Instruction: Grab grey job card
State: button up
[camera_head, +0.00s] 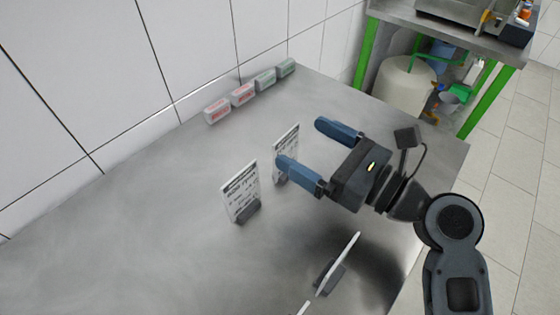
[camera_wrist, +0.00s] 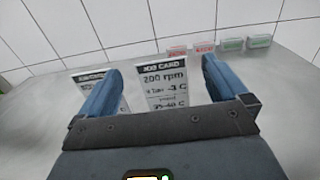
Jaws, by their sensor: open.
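A pale job card with a dark header (camera_head: 290,136) stands upright in a small dark holder on the bench. In the wrist view this card (camera_wrist: 165,88) shows "JOB CARD" and "200 rpm" and appears between my two fingers. My gripper (camera_head: 301,143) is open, with blue fingers pointing at the card; it also shows in the wrist view (camera_wrist: 160,66). The near finger covers part of the card in the head view. I cannot tell whether the fingertips are beside it or short of it. A similar card (camera_head: 240,190) stands to the left.
Another card (camera_head: 340,262) stands edge-on near the front, with part of one more (camera_head: 304,308) at the bottom edge. Red-marked boxes (camera_head: 242,94) and green-marked boxes (camera_head: 265,80) line the tiled wall. The steel bench (camera_head: 120,240) is clear at left.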

aim_at(288, 134)
jog(key=x, duration=0.7)
jog(key=shift+f, duration=0.25)
jog(key=c, duration=1.2)
jog(key=shift+c, duration=0.3)
jog(key=shift+r, duration=0.1)
